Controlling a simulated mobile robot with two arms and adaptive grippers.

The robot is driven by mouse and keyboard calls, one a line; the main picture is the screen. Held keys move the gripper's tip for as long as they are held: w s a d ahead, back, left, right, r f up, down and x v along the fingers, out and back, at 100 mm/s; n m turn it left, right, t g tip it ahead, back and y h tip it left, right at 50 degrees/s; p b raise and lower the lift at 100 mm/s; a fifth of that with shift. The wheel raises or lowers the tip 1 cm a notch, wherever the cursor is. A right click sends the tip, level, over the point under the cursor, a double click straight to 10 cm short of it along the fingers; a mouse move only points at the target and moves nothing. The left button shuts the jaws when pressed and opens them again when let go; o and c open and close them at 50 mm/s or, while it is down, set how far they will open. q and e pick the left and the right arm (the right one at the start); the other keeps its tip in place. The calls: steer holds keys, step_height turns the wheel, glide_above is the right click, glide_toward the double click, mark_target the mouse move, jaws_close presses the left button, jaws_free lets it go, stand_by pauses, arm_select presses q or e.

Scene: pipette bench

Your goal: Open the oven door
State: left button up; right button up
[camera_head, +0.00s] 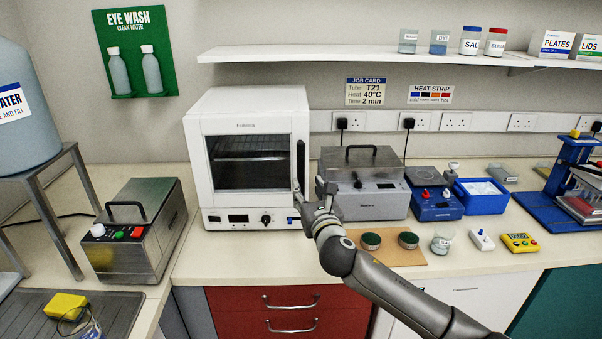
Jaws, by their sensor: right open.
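The white oven (246,107) stands on the counter against the back wall, with a dark window and metal racks behind it. Its door looks shut. A dark vertical handle (300,160) runs along the door's right edge. My right gripper (308,195) is open, just below and in front of the handle's lower end, close to the oven's front right corner. I cannot tell whether a finger touches the handle. My left gripper is not in view.
A metal box with a black handle (362,178) stands close to the oven's right side. Another metal box (140,235) stands to the left. Two green-topped round pieces on a brown board (400,256) lie near the counter's front edge. A shelf (400,55) runs above.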

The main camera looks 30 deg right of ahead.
mark_target(302, 176)
steer(key=p+x, duration=0.1)
steer(key=x, duration=0.7)
steer(key=shift+w+d+f, duration=0.1)
steer(key=shift+w, duration=0.15)
steer(key=shift+c, duration=0.2)
jaws_close()
